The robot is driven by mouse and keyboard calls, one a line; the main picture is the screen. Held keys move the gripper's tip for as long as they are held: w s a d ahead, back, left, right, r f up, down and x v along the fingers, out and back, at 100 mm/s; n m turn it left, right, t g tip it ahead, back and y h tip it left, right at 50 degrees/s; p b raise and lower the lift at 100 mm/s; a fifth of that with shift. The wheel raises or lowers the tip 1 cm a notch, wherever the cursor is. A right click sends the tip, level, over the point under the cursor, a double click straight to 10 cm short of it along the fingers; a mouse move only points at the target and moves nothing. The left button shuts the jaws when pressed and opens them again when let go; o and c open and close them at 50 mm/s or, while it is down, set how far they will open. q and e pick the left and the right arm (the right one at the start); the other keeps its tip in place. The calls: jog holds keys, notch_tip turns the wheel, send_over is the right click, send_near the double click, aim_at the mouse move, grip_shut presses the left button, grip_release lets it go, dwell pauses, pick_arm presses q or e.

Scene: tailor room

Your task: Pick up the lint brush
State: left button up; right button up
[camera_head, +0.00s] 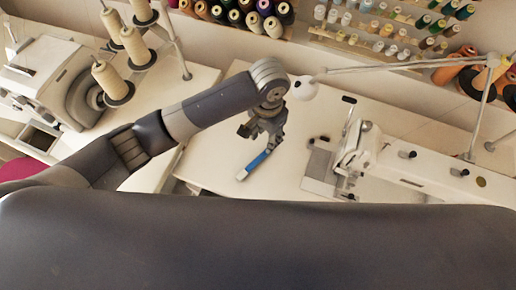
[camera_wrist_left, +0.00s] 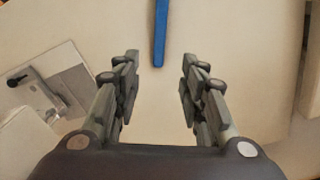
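The lint brush shows as a blue strip with a pale end (camera_head: 253,165), lying on the white table just below my left gripper in the head view. In the left wrist view its narrow blue part (camera_wrist_left: 160,35) runs in from the top edge, ahead of the fingertips and in line with the gap between them. My left gripper (camera_head: 268,128) points down over the table. In the left wrist view my left gripper (camera_wrist_left: 157,85) is open, with nothing between its fingers. The far part of the brush is out of the wrist view. My right gripper is in neither view.
A white sewing machine (camera_head: 400,160) stands on the table to the right. Another machine (camera_head: 55,75) with thread cones is at the left. Thread spools line racks (camera_head: 380,30) at the back. A lamp arm (camera_head: 400,64) crosses above the table.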

aim_at(263, 155)
pick_arm(q)
jog(key=f, duration=0.2)
jog(key=shift+s+f, duration=0.3)
jog(key=shift+s, duration=0.05)
jog(key=shift+f, duration=0.35)
jog(key=f, duration=0.1)
jog(key=f+p, duration=0.1)
jog(key=f, duration=0.3)
jog(key=shift+s+a, duration=0.1)
jog(key=shift+a, duration=0.2)
jog(key=shift+f, duration=0.35)
jog(key=shift+c, duration=0.5)
jog(key=c, duration=0.7)
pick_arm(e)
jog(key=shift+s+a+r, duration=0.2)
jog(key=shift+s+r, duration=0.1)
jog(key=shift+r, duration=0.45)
